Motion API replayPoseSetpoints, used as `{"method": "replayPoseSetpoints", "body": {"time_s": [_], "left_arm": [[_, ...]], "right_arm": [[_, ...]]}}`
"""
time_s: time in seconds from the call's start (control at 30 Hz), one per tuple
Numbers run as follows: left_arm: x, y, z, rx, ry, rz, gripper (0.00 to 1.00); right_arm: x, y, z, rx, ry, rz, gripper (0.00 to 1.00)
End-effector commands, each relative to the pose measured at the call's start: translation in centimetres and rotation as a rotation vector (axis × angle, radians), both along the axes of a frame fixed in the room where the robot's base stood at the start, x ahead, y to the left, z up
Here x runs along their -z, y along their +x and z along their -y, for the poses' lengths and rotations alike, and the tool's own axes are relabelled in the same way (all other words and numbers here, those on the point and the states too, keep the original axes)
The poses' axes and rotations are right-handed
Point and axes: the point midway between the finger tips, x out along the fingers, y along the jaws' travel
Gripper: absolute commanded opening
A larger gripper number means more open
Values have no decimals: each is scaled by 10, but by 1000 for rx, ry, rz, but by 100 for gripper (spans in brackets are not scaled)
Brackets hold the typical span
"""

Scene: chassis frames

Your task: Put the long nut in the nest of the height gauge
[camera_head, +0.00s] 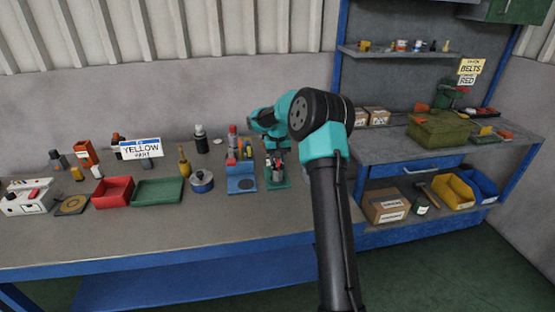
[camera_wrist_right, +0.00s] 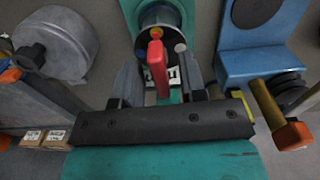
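My right gripper (camera_wrist_right: 160,62) points down over a teal-based stand (camera_wrist_right: 194,20), which also shows in the head view (camera_head: 283,184). In the right wrist view its two grey fingers are apart, with a dark round part of the stand and a red lever-like piece (camera_wrist_right: 157,65) between them. I see nothing clearly pinched. The stand looks like the height gauge; its nest is hard to make out behind the fingers. I cannot identify the long nut with certainty. My left gripper is not in view.
Beside the stand is a blue fixture (camera_head: 240,170) with a dark disc. To its left are a grey round tin (camera_head: 201,184), a green tray (camera_head: 157,192) and a red tray (camera_head: 113,191). Several bottles stand behind. The bench front (camera_head: 190,225) is clear.

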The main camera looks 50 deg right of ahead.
Motion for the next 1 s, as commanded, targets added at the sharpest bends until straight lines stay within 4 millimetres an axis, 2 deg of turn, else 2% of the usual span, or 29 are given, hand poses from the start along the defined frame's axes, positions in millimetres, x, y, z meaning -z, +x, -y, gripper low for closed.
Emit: {"method": "replayPoseSetpoints", "body": {"time_s": [0.27, 0.7, 0.83, 1.0], "left_arm": [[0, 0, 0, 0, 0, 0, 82], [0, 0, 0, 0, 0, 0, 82], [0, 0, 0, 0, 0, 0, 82], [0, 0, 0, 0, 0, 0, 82]], "right_arm": [[-29, 0, 0, 0, -2, 3, 38], [-106, 1, 0, 0, -2, 4, 38], [-116, 0, 0, 0, 0, 2, 38], [-119, 0, 0, 0, 0, 0, 38]]}}
